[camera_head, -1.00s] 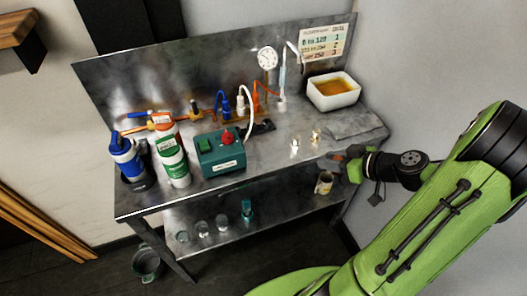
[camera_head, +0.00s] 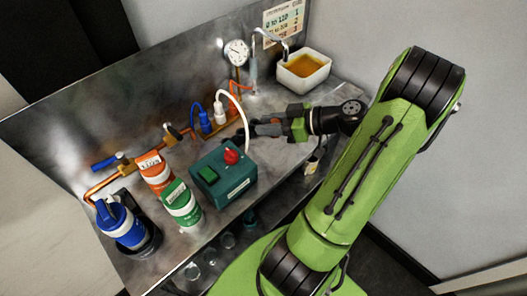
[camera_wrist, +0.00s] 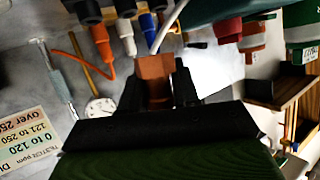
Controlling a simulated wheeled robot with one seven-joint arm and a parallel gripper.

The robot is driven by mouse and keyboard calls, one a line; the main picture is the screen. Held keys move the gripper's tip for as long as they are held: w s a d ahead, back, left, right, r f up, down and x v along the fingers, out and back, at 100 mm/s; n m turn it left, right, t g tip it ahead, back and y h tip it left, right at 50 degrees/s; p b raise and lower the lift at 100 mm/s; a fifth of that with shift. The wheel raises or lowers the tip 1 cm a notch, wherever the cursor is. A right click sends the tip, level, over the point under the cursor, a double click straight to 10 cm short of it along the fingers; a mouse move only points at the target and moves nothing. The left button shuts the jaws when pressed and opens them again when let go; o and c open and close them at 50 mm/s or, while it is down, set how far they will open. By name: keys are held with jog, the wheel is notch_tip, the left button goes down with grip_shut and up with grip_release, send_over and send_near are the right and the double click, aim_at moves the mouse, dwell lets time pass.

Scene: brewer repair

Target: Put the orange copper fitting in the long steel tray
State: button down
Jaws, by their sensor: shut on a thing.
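My gripper (camera_head: 264,129) is over the bench, just right of the white hose and behind the teal box. In the wrist view its dark fingers are closed on a copper-brown piece (camera_wrist: 155,78), which looks like the orange copper fitting. In the head view I cannot make this piece out between the fingers. I cannot pick out the long steel tray in either current view; my arm and gripper cover part of the right side of the bench.
The teal box (camera_head: 224,174) with a red knob stands at the front. Orange (camera_head: 155,172) and green (camera_head: 181,204) labelled bottles and a blue-topped bottle (camera_head: 121,222) stand left. A white hose (camera_head: 240,112) arches close to my gripper. A white basin (camera_head: 303,71) is back right.

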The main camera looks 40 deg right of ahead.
aim_at(268, 154)
notch_tip(268, 154, down, 10)
jog(key=b, duration=0.3)
jog(key=shift+r, duration=0.15)
jog(key=shift+f, duration=0.2)
jog(key=c, duration=0.8)
grip_release()
jog(key=shift+r, duration=0.1)
jog(key=shift+c, duration=0.2)
jog(key=p+v, duration=0.3)
jog(key=v, duration=1.2)
jog(key=shift+s+d, duration=0.2)
jog(key=shift+s, duration=0.15)
